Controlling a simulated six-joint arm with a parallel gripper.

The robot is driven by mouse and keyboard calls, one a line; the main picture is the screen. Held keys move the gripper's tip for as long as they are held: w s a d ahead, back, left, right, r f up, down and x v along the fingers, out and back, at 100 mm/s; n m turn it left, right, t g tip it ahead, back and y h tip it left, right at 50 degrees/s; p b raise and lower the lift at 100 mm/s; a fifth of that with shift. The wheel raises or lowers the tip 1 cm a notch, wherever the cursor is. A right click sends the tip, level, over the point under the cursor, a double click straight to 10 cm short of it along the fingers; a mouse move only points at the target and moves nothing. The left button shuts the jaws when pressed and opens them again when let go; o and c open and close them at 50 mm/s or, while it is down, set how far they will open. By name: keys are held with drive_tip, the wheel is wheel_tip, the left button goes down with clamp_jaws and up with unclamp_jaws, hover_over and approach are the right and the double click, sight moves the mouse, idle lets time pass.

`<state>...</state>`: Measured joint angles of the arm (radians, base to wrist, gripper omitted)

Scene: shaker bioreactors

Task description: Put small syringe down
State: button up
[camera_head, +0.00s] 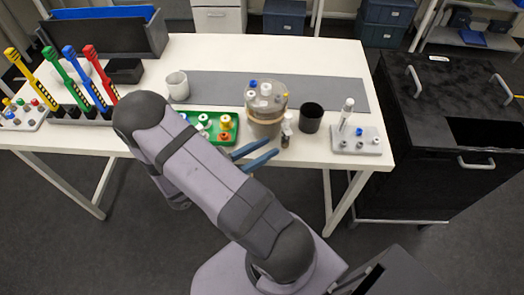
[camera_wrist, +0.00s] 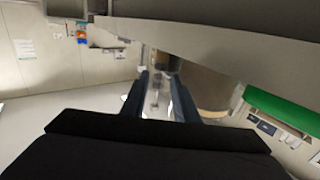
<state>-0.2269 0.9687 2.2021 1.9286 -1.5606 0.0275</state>
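My gripper (camera_head: 271,148) has two blue fingers pointing at the table's front edge, right of centre. The fingers are visibly apart, also in the wrist view (camera_wrist: 158,80). A small syringe-like thing (camera_head: 286,130), clear with a pale top, is upright just beyond the fingertips, beside the large vessel. In the wrist view a clear, blurred thing (camera_wrist: 154,96) shows between the fingers; I cannot tell whether they touch it. A larger syringe (camera_head: 346,112) stands in the pale rack (camera_head: 371,146) at the right.
The capped vessel (camera_head: 266,115) stands close behind the fingertips. A green rack (camera_head: 232,120) is to its left, and a black cup (camera_head: 311,118) to its right. A grey mat (camera_head: 220,86) lies behind them, with bare room. Coloured pipettes (camera_head: 75,75) stand at left.

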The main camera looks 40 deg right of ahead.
sight(287, 123)
drive_tip(key=shift+a, duration=0.25)
drive_tip(key=shift+c, duration=0.2)
drive_tip(key=d+r+t+p, duration=0.1)
drive_tip(key=r+p, duration=0.1)
drive_tip(key=s+d+r+n+t+p, duration=0.1)
drive_tip(key=d+r+p, duration=0.1)
drive_tip(key=p, duration=0.1)
drive_tip(key=d+r+n+t+p, duration=0.1)
drive_tip(key=d+r+p, duration=0.1)
drive_tip(key=p, duration=0.1)
drive_tip(key=shift+s+d+r+t, duration=0.2)
drive_tip(key=shift+s+r+t, duration=0.05)
drive_tip(key=shift+r+t, duration=0.15)
drive_tip(key=shift+w+d+f+p, duration=0.15)
drive_tip(key=shift+d+p, duration=0.3)
drive_tip(key=shift+d, duration=0.35)
drive_tip(key=shift+d+p, duration=0.45)
drive_tip(key=shift+d, duration=0.05)
drive_tip(key=shift+w+d+p, duration=0.15)
drive_tip(key=shift+d+p, duration=0.35)
drive_tip(key=shift+d, duration=0.55)
drive_tip(key=shift+w+d+p, duration=0.1)
drive_tip(key=shift+d+p, duration=0.4)
drive_tip(key=shift+d, duration=0.5)
